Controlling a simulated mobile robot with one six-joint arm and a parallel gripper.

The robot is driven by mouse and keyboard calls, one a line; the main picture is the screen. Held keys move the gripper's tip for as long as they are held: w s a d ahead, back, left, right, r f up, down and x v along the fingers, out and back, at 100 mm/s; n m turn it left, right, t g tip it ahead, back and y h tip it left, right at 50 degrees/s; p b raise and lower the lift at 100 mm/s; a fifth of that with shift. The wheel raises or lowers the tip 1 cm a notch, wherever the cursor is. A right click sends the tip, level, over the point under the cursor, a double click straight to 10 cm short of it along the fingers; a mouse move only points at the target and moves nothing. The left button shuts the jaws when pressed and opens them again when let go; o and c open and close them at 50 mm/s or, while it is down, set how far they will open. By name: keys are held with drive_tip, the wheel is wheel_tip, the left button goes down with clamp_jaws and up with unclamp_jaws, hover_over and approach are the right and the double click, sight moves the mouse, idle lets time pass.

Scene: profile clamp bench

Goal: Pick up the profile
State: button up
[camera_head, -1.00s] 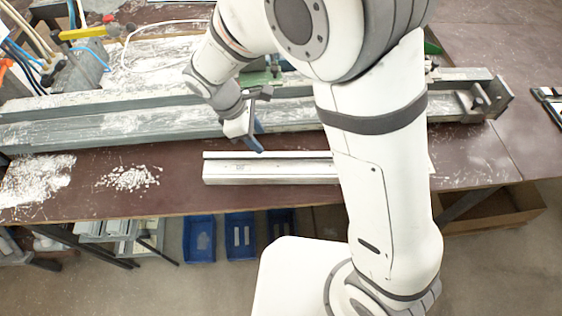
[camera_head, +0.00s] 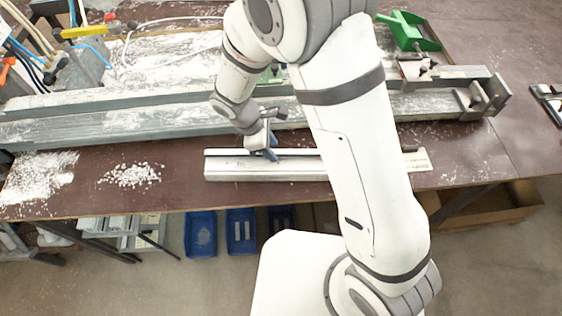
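The profile (camera_head: 240,168) is a long, pale, straight bar lying on the front part of the brown bench, roughly parallel to its front edge. My arm hides part of its right half; its right end shows past the arm. My gripper (camera_head: 271,154) is over the profile, left of the arm's big link, pointing down with its dark blue fingertips at the profile's back edge. I cannot tell whether they touch it, or whether the fingers are apart or closed.
A long grey clamp rail (camera_head: 120,130) runs behind the profile, with an end stop (camera_head: 485,97) at right. White chips (camera_head: 130,176) lie on the bench at left. A green dustpan (camera_head: 408,32) is at the back right. Blue bins (camera_head: 200,234) stand below the front edge.

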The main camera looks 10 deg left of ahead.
clamp_jaws()
idle(1.2)
